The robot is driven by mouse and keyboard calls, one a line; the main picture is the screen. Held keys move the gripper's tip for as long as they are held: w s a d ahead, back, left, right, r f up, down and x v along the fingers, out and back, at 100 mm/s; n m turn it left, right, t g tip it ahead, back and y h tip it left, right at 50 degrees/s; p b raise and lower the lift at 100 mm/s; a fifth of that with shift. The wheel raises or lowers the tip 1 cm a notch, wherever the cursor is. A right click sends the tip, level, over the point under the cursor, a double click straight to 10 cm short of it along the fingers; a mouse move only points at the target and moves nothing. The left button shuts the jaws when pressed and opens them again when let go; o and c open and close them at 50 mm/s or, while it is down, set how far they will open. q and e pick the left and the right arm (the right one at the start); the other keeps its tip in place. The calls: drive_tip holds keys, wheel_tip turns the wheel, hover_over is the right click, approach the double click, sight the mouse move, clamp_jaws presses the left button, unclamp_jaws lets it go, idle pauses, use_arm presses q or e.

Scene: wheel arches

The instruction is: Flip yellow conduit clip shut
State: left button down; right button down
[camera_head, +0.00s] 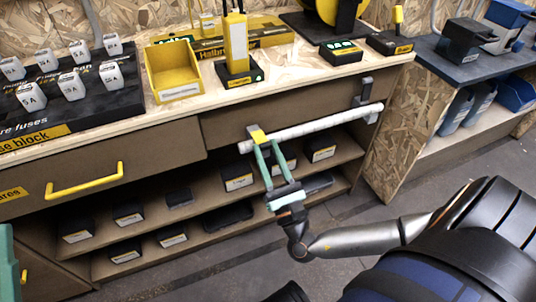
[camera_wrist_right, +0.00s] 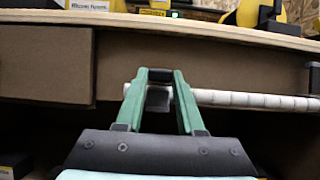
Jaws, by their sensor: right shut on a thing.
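The yellow conduit clip (camera_head: 258,134) sits near the left end of the white conduit (camera_head: 318,125), under the workbench edge. My right gripper (camera_head: 260,143) reaches up to it from below, its green fingers shut on the clip. In the right wrist view the fingertips (camera_wrist_right: 160,76) meet at a small dark part, with a grey block (camera_wrist_right: 158,99) between the fingers. The conduit (camera_wrist_right: 255,100) runs to the right behind them. The fingers hide part of the clip, so I cannot tell how far its flap is closed.
A grey bracket (camera_head: 363,92) is near the conduit's right end. A drawer with a yellow handle (camera_head: 85,181) is at left. Shelves below hold several dark boxes (camera_head: 238,182). The bench top carries a yellow bin (camera_head: 174,72) and a fuse block (camera_head: 75,98). The floor at right is clear.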

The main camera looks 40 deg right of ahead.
use_arm(q)
drive_tip(key=shift+f, duration=0.2)
use_arm(e)
drive_tip(key=shift+h, duration=0.3)
drive_tip(key=c, duration=0.5)
unclamp_jaws()
use_arm(q)
drive_tip(key=shift+f, duration=0.1)
